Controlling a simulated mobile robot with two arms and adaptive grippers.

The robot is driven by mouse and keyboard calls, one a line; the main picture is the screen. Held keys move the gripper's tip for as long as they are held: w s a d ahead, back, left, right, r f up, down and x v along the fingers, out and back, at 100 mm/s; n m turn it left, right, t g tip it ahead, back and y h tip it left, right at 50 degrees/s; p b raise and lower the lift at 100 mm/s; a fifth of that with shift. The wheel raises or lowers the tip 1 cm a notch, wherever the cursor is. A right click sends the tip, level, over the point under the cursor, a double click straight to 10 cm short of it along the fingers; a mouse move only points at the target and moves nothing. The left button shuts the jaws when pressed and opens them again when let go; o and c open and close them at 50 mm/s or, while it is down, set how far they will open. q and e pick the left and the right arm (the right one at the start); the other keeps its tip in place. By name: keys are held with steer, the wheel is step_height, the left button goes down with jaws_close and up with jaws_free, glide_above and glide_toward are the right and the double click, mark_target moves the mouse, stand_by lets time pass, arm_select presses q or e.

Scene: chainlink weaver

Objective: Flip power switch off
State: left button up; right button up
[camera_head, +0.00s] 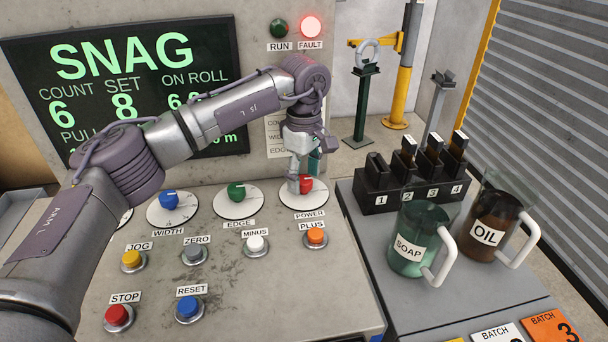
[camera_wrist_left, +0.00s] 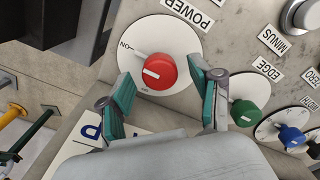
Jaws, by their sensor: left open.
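The red power knob (camera_head: 306,184) sits on a white dial above the POWER label on the grey panel. In the left wrist view the red knob (camera_wrist_left: 160,73) shows close up, with a short white mark on its face and an ON label at the dial's edge.
The green EDGE knob (camera_head: 236,191) and blue WIDTH knob (camera_head: 169,200) are to the left. Push buttons, including the orange PLUS button (camera_head: 315,236), lie in front. The FAULT lamp (camera_head: 311,26) glows red. The SOAP jug (camera_head: 420,238) and OIL jug (camera_head: 492,225) stand at right.

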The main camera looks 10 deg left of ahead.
arm_select(q)
steer(key=shift+f, duration=0.35)
steer(key=c, duration=1.1)
steer(key=shift+c, duration=0.2)
